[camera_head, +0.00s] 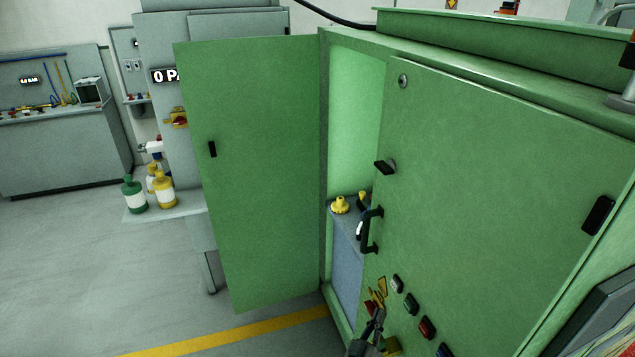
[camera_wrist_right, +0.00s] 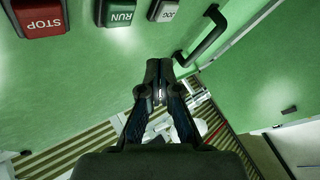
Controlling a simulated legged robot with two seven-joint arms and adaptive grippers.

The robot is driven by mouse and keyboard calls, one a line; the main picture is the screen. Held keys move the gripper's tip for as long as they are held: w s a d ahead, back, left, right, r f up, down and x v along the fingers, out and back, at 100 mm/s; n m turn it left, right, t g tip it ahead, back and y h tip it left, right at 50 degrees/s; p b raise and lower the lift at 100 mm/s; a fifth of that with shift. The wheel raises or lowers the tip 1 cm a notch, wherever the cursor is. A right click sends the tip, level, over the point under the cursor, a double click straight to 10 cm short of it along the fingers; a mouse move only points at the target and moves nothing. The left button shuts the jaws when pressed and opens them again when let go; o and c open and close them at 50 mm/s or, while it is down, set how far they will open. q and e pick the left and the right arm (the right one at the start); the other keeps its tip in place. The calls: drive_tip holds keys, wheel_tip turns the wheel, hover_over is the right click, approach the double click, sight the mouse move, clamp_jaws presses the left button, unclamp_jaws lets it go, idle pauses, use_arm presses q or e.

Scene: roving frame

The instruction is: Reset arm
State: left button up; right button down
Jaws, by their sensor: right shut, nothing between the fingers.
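My right gripper (camera_head: 378,318) shows at the bottom of the head view, in front of the green cabinet's lower front, near a yellow-and-red rotary switch. In the right wrist view its fingers (camera_wrist_right: 158,72) are together with nothing between them. They are close to the green panel, below the STOP (camera_wrist_right: 40,16), RUN (camera_wrist_right: 120,12) and JOG (camera_wrist_right: 164,10) buttons and left of a black handle (camera_wrist_right: 205,38). I cannot tell whether they touch the panel. My left gripper is not in view.
The green cabinet (camera_head: 480,190) fills the right side. Its left door (camera_head: 260,170) stands open. Yellow-capped items (camera_head: 340,205) sit on a shelf inside. Bottles (camera_head: 135,193) stand on a ledge at the left. Open grey floor (camera_head: 90,280) lies left, with a yellow line (camera_head: 240,332).

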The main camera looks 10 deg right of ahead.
drive_tip(key=s+d+f+g+y, duration=0.1)
drive_tip(key=s+f+g+y, duration=0.25)
drive_tip(key=s+f, duration=0.35)
drive_tip(key=s+d+f+g+y, duration=0.2)
drive_tip(key=s+f+g+y, duration=0.15)
drive_tip(key=f, duration=0.55)
drive_tip(key=s+a+f+n+g+y, duration=0.3)
drive_tip(key=s+a+f+y, duration=0.15)
drive_tip(key=s, duration=0.35)
drive_tip(key=s+a+f+n+g+y, duration=0.2)
drive_tip(key=s+a+f+g+y, duration=0.1)
drive_tip(key=s+a, duration=0.4)
wheel_tip(320, 180, down, 22)
drive_tip(key=s+d, duration=0.1)
drive_tip(key=s, duration=0.1)
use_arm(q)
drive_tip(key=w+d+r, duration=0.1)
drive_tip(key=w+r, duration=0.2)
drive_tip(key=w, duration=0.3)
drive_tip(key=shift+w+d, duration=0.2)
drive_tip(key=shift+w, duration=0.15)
use_arm(e)
drive_tip(key=s+d+f+g, duration=0.1)
drive_tip(key=s+d+f, duration=0.1)
drive_tip(key=s+f, duration=1)
wheel_tip(320, 180, down, 4)
drive_tip(key=shift+s+f+g, duration=0.1)
drive_tip(key=shift+s+g, duration=0.15)
drive_tip(key=shift+g, duration=0.15)
drive_tip(key=shift+d, duration=0.1)
